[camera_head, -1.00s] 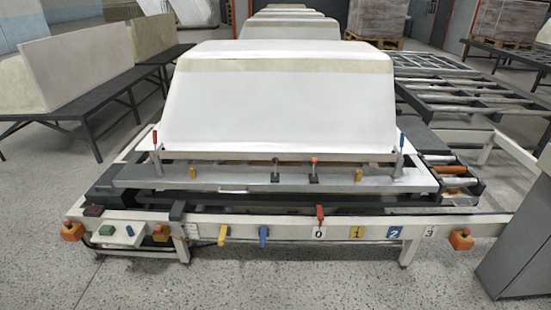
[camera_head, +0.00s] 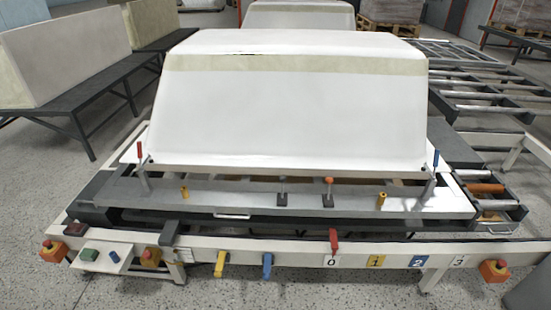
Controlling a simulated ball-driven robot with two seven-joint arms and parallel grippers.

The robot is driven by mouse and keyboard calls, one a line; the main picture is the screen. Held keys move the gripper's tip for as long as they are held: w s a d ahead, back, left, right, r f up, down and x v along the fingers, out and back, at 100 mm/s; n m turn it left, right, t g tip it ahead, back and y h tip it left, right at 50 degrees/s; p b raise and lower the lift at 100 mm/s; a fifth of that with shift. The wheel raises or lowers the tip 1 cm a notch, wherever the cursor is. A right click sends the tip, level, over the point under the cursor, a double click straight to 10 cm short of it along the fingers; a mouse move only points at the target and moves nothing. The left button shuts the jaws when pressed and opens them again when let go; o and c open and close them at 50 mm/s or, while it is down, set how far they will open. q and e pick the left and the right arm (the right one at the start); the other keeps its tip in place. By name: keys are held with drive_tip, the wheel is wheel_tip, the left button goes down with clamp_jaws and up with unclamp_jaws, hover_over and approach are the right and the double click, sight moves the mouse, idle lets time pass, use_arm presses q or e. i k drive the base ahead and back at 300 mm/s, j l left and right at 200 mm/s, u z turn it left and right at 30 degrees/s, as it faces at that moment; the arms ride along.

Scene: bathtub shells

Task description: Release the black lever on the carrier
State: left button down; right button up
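The carrier (camera_head: 240,197) is a grey frame holding a large white bathtub shell (camera_head: 300,105) upside down. The black lever (camera_head: 283,187) stands upright on a small dark base at the middle of the carrier's front bar. To its right is a similar lever with an orange tip (camera_head: 328,186). A red-handled clamp (camera_head: 142,160) stands at the carrier's left end and a blue-handled one (camera_head: 434,165) at its right end.
A white front rail (camera_head: 300,251) carries a red lever (camera_head: 334,240), a yellow handle (camera_head: 221,262), a blue handle (camera_head: 267,264) and numbered labels. The speckled floor in front is clear.

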sight(282, 179)
drive_tip(key=i+j, duration=0.1)
drive_tip(key=i, duration=0.8)
